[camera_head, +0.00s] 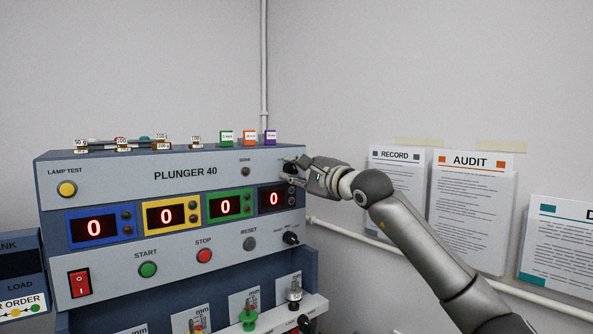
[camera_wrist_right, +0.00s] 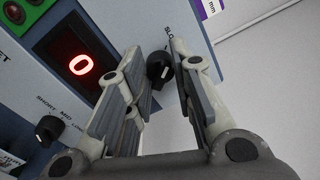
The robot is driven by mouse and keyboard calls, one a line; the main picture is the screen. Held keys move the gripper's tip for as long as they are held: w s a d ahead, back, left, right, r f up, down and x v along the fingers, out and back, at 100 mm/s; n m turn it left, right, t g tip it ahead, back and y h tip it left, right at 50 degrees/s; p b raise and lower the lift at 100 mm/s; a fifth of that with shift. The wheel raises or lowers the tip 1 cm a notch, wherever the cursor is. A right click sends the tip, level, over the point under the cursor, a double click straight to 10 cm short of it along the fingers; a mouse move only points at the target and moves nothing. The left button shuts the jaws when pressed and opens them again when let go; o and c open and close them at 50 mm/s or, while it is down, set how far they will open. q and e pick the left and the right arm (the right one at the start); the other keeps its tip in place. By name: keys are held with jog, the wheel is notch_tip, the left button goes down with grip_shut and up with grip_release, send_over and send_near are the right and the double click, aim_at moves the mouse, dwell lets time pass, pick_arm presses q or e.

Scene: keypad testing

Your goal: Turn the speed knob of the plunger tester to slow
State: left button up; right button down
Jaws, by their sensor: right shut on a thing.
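The plunger tester (camera_head: 110,172) is a blue and grey panel labelled PLUNGER 40. Its dark speed knob (camera_head: 289,168) is at the upper right of the panel, partly covered by my right gripper (camera_head: 300,171). In the right wrist view, the black speed knob (camera_wrist_right: 159,67) sits between the two fingers of my right gripper (camera_wrist_right: 160,75), below a partly hidden label beginning "SLO". My right gripper is shut on this knob. The direction of its pointer is too unclear to tell. My left gripper is not in view.
A second black knob (camera_head: 291,238), marked SHORT, MID and LONG in the right wrist view, sits lower on the panel. Four displays read 0. START (camera_head: 148,269) and STOP (camera_head: 204,255) buttons are lower left. Small weights and blocks (camera_head: 249,138) stand on top. Papers hang at right.

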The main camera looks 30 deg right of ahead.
jog(key=shift+n, duration=0.3)
jog(key=c, duration=1.2)
grip_release()
jog(key=shift+c, duration=0.2)
jog(key=s, duration=1.2)
jog(key=shift+d+f, duration=0.3)
jog(key=shift+d, duration=0.1)
